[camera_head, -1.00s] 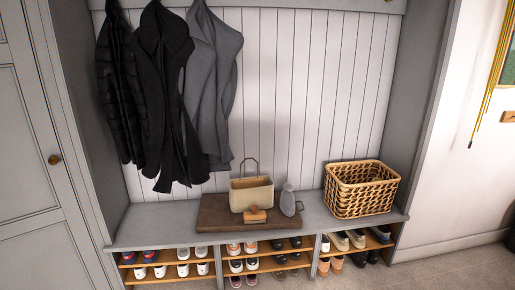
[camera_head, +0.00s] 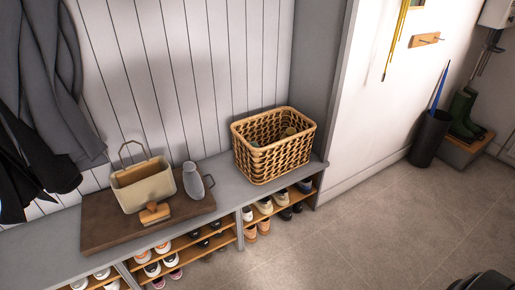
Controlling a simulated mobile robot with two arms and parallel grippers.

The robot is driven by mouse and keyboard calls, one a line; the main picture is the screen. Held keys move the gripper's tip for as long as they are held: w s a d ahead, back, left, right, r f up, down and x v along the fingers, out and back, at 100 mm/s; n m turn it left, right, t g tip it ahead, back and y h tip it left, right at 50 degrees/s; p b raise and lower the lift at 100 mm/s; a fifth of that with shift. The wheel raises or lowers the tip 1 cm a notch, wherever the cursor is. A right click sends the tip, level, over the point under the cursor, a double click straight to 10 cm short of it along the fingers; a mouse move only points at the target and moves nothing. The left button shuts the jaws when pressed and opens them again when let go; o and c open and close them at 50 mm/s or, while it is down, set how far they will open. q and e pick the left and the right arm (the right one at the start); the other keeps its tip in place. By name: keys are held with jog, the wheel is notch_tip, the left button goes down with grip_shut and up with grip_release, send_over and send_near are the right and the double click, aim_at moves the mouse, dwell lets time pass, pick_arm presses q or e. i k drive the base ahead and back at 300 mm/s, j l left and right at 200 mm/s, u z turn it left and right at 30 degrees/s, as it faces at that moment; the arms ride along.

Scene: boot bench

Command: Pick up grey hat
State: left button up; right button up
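I see no grey hat that I can make out in the head view. A wicker basket (camera_head: 267,163) stands at the right end of the grey boot bench (camera_head: 222,183). A few small things show inside the basket, too small and shaded to tell what they are.
A brown board (camera_head: 105,233) on the bench carries a beige caddy (camera_head: 146,190), a wooden brush (camera_head: 155,213) and a grey bottle (camera_head: 193,181). Shoes fill the shelves below. Grey coats (camera_head: 45,75) hang left. A dark bin (camera_head: 430,140) and green boots (camera_head: 462,115) stand right. The floor (camera_head: 360,225) is mostly clear.

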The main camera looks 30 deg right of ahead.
aim_at(194, 186)
jog(key=i+l+z, duration=0.1)
jog(key=l, duration=0.55)
jog(key=i+l+z, duration=0.15)
jog(key=l, duration=0.2)
jog(key=i+l, duration=0.15)
jog(key=l, duration=0.15)
jog(key=k+z, duration=0.05)
